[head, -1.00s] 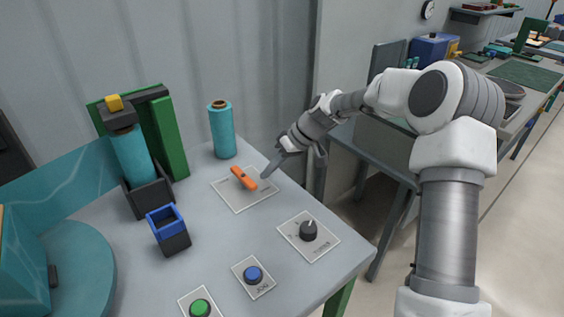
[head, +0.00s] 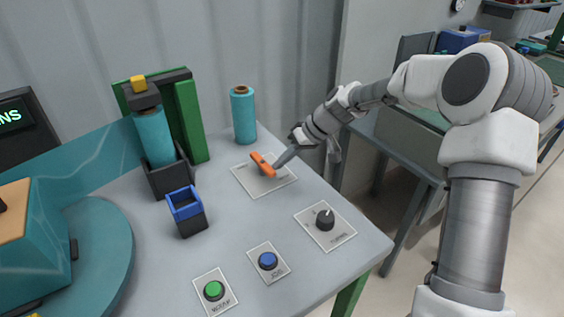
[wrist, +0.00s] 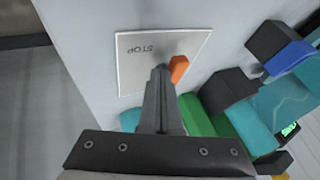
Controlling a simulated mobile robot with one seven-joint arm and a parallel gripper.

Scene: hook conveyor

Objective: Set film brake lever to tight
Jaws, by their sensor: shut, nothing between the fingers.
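The orange film brake lever (head: 262,164) lies slantwise across a pale label plate (head: 283,182) near the table's back right edge. In the wrist view the lever (wrist: 179,68) shows only as a short orange piece just right of my fingertips. My gripper (head: 277,167) is shut and empty, its fingers pointing down at the lever's right side. The fingertips (wrist: 161,72) are right beside the lever; I cannot tell whether they touch it. The plate in the wrist view (wrist: 135,75) carries a printed word that looks like STOP, upside down. No "tight" mark is readable.
A teal film roll (head: 244,117) stands behind the plate. A dark dial (head: 325,220), blue button (head: 268,261) and green button (head: 214,290) sit nearer the front. A blue-rimmed black box (head: 187,213) and the green frame (head: 190,120) are to the left.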

